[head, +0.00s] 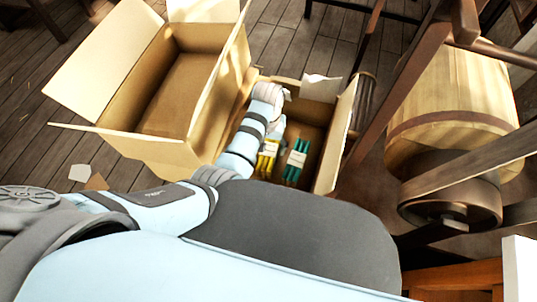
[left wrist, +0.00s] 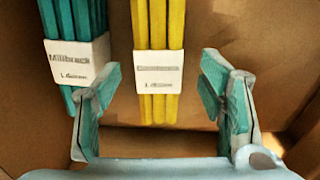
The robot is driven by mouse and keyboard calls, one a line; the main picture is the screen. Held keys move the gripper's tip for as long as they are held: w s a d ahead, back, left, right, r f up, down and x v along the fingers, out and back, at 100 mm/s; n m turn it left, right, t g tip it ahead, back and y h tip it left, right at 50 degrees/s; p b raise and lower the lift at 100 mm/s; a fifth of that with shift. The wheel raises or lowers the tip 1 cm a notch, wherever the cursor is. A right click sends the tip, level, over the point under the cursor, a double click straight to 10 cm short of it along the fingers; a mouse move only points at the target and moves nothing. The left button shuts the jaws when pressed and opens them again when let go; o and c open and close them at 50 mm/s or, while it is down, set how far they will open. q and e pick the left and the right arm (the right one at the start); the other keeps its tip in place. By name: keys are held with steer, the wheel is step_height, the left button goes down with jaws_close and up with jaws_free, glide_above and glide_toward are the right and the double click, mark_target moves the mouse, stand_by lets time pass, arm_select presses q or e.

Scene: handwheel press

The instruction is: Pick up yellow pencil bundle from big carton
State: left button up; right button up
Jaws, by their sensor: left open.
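A yellow pencil bundle (head: 266,159) with a white paper band stands in the right-hand carton (head: 341,132). It also shows in the left wrist view (left wrist: 159,25), upright in the picture, with its banded lower end between and just beyond my fingertips. My left gripper (left wrist: 160,100) is open, with its green-padded fingers apart on either side of the bundle's line and not touching it. In the head view my left arm reaches into this carton and its fingers are hidden. My right gripper is not in view.
A teal pencil bundle (head: 296,162) stands right of the yellow one, at left in the wrist view (left wrist: 75,45), close to one finger. Another open carton (head: 75,80) with raised flaps stands left, looking empty. A wooden drum (head: 455,105) and dark beams stand at right.

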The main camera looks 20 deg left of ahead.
mark_target(268, 152)
arm_select(q)
step_height(268, 152, down, 4)
steer(key=shift+s+d+f+b, duration=0.15)
steer(key=shift+f+b, duration=0.1)
steer(key=shift+b, duration=0.85)
steer(key=shift+r, duration=0.1)
steer(key=c, duration=1.4)
steer(key=shift+r, duration=0.1)
